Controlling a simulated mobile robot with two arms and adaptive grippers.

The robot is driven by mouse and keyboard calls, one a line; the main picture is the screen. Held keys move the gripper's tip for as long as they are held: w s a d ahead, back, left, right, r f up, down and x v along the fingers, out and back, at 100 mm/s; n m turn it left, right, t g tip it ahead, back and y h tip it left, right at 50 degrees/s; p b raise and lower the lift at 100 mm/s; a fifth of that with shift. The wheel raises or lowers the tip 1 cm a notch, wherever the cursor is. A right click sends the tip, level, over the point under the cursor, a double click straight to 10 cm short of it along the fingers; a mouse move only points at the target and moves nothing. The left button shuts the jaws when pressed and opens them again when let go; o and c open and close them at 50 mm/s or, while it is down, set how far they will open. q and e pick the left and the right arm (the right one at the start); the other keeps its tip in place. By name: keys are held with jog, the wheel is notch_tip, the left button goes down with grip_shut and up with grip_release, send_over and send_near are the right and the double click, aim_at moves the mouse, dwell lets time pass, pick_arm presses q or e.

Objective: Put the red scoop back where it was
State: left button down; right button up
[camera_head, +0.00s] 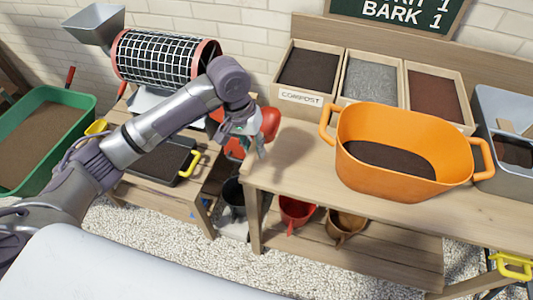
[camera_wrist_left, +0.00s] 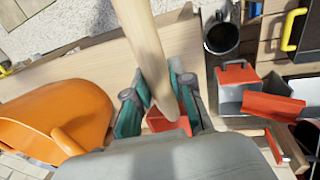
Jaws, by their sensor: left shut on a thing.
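My left gripper (camera_head: 252,138) is over the left end of the bench in the head view, beside a rounded red scoop (camera_head: 270,122). In the left wrist view its teal fingers (camera_wrist_left: 158,105) are closed around a pale wooden rod with a rounded end, which looks like a handle. A small red piece (camera_wrist_left: 166,121) shows between the fingers; the palm hides the rest. I cannot tell how the rod and red part join. My right gripper is in neither view.
An orange tub (camera_head: 405,150) stands on the bench (camera_head: 285,160), before the compost, grey and reddish bins. Red and metal tools (camera_wrist_left: 270,105) and a black pot (camera_wrist_left: 220,35) are beside the bench. A red vessel (camera_head: 296,209) and a brown one (camera_head: 345,224) are on the lower shelf.

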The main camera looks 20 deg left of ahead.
pick_arm(q)
jog(key=shift+w+d+r, duration=0.3)
jog(key=shift+w+r, duration=0.1)
jog(key=shift+w, duration=0.3)
jog(key=shift+w+d, duration=0.1)
jog(key=shift+d, duration=0.15)
jog(key=x, duration=0.3)
jog(key=a+x, duration=0.1)
jog(key=x, duration=0.1)
jog(key=a+x, duration=0.1)
jog(key=x, duration=0.2)
jog(key=shift+f, duration=0.75)
jog(key=c, duration=1.1)
grip_release()
jog(key=shift+f, duration=0.1)
jog(key=shift+c, duration=0.2)
jog(key=shift+o, duration=0.7)
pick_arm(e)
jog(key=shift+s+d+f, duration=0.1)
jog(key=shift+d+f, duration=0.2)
